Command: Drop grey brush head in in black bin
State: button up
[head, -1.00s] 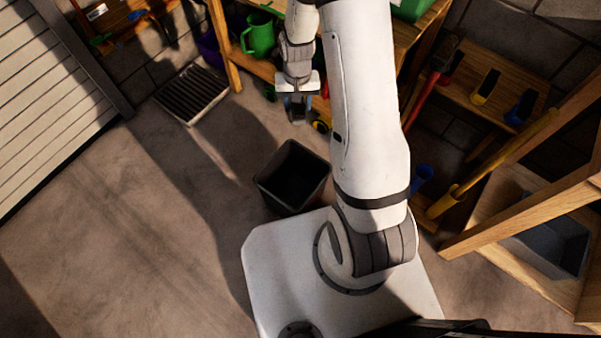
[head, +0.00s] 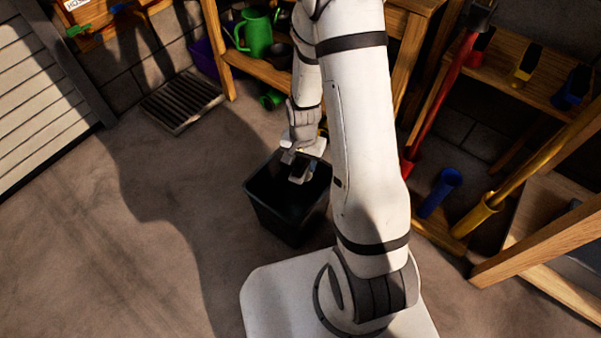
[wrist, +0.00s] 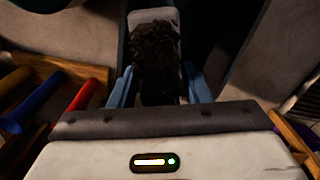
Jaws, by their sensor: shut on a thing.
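The black bin (head: 275,218) stands on the floor just in front of my base, its open top facing up. My gripper (head: 300,174) is at the bin's mouth, over its far part in the head view. In the wrist view, the blue fingers of my gripper (wrist: 160,86) are shut on the grey brush head (wrist: 168,16), which has a pale grey body and dark bristles. The brush head points away from the wrist camera, with dark space around it. In the head view the brush head is mostly hidden by my gripper and hard to make out.
A wooden shelf with a green watering can (head: 255,34) stands behind the bin. A floor grate (head: 182,101) lies at the back left. Red, blue and yellow handles (head: 480,212) stand in a wooden rack on the right. The floor to the left is clear.

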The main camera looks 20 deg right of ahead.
notch_tip(320, 180, down, 12)
jog(key=b, duration=0.9)
jog(key=shift+f, duration=0.25)
jog(key=shift+s, duration=0.1)
jog(key=o, duration=1.1)
notch_tip(320, 180, up, 8)
jog(key=p, duration=0.4)
jog(key=shift+f, duration=0.1)
